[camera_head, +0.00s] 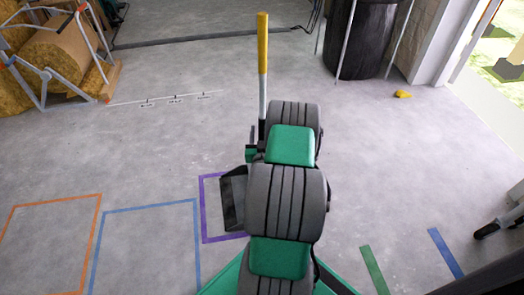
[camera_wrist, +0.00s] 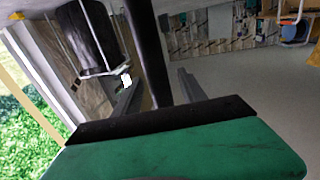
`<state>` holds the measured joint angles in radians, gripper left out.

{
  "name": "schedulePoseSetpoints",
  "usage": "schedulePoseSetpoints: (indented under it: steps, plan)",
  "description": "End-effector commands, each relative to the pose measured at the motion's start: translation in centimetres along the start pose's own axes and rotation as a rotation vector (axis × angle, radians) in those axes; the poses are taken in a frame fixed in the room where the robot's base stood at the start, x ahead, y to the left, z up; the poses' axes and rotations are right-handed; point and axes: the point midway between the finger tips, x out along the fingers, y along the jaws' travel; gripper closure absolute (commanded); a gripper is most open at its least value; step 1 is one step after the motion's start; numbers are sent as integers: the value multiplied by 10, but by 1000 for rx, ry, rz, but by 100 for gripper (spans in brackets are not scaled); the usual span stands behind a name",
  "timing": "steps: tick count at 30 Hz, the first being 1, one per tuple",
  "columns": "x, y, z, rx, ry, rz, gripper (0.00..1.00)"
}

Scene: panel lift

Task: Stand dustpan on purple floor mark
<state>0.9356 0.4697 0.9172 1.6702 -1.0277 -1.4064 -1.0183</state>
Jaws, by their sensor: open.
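The dustpan has a dark pan (camera_head: 233,203) and a long upright handle with a yellow top (camera_head: 262,45) and a pale lower part. The pan appears within the purple floor mark (camera_head: 203,215), whose right part is hidden behind my arm. I cannot tell whether the pan rests fully on the floor. My gripper (camera_head: 252,146) is beside the handle's lower part, partly hidden by my arm. In the wrist view, my gripper (camera_wrist: 157,88) is open, with its fingers on either side of the dark-looking handle (camera_wrist: 148,45); contact is unclear.
Orange (camera_head: 50,201) and blue (camera_head: 150,207) floor outlines lie left of the purple one. Green (camera_head: 373,268) and blue (camera_head: 445,252) strips lie at right. A black bin (camera_head: 360,40) stands at the back, near a small yellow object (camera_head: 402,94). The middle floor is clear.

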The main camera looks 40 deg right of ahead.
Motion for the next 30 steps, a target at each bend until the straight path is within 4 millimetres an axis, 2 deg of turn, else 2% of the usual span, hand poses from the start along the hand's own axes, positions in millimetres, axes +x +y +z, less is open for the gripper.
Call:
schedulePoseSetpoints:
  steps: [18, 27, 29, 30]
  plan:
    - [-75, 1, -1, -1, 3, 2, 51]
    - [-87, -1, 0, 0, -1, -4, 51]
    - [-84, -11, -4, -3, -4, -38, 51]
    - [-80, -27, -8, -8, -14, -91, 51]
